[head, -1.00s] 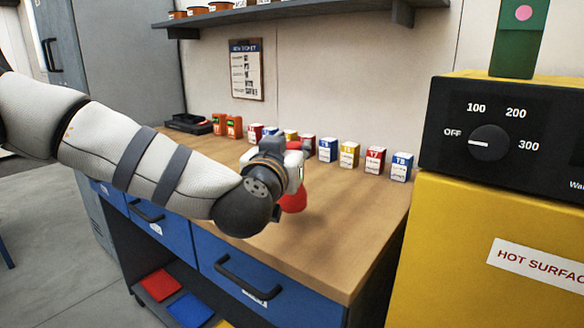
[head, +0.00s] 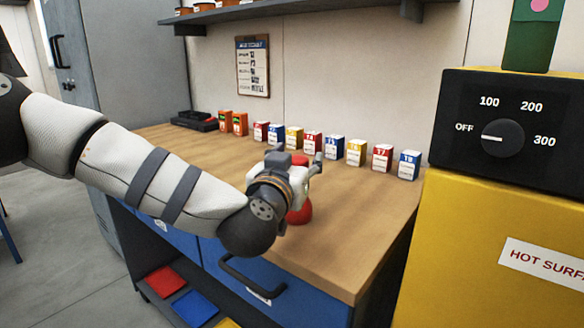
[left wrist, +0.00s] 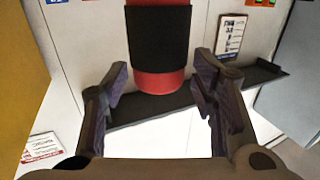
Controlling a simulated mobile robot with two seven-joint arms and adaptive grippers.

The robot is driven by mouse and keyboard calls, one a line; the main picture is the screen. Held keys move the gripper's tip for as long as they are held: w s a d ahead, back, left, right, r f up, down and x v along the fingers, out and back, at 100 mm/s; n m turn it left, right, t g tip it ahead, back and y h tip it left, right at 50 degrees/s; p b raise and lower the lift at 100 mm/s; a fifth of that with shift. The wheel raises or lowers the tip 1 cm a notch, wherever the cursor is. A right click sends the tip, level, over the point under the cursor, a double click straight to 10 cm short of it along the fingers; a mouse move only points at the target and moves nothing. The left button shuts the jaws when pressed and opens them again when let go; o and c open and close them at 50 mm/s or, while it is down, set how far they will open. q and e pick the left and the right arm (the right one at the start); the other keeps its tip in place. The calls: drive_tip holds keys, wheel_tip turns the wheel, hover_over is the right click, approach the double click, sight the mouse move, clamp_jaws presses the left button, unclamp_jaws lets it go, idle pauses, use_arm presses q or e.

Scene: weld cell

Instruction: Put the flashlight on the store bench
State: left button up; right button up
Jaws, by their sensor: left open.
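The flashlight (head: 299,213) is red with a black band and stands upright on the wooden bench (head: 345,235). In the head view my left gripper (head: 311,168) hides much of its middle, and red shows above and below the gripper. In the left wrist view the flashlight (left wrist: 158,80) comes down from the top edge, its rounded end between the two spread fingers. My left gripper (left wrist: 160,92) is open, with gaps on both sides of the flashlight. My right gripper is not in view.
Several small labelled boxes (head: 355,152) stand in a row along the wall behind the flashlight. Orange devices (head: 240,123) and a black tray (head: 193,121) are at the back left. A yellow cabinet (head: 480,235) with a dial panel stands close on the right. A shelf (head: 300,17) hangs above.

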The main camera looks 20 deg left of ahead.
use_arm(q)
drive_tip(key=s+p, duration=0.1)
drive_tip(key=s, duration=1)
drive_tip(key=shift+s+d, duration=0.25)
drive_tip(key=shift+s, duration=0.15)
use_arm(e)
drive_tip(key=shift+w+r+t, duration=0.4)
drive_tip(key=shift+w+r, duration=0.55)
